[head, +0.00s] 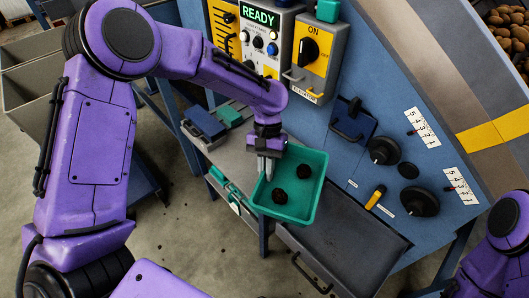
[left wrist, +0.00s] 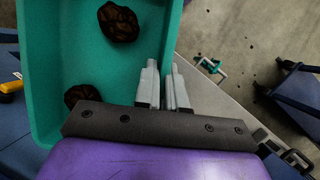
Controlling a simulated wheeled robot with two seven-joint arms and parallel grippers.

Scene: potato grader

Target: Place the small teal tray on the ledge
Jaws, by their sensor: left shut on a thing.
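The small teal tray (head: 297,212) hangs in the middle of the head view, over the grey work surface and its front edge. Two dark round lumps (head: 304,171) lie in it. My left gripper (head: 266,174) is shut on the tray's left wall, and the tray looks slightly tilted. In the left wrist view the fingers (left wrist: 163,88) straddle the wall of the tray (left wrist: 72,45). A grey ledge (head: 238,158) runs below the control panel, partly hidden by my arm and the tray. My right gripper is out of view; only part of that arm shows at lower right.
A blue box (head: 204,124) and a small teal item (head: 229,116) lie on the ledge's left end. A dark grey bin (head: 345,262) is below right of the tray. Black knobs (head: 384,150) and a yellow-handled tool (head: 376,197) are on the blue panel.

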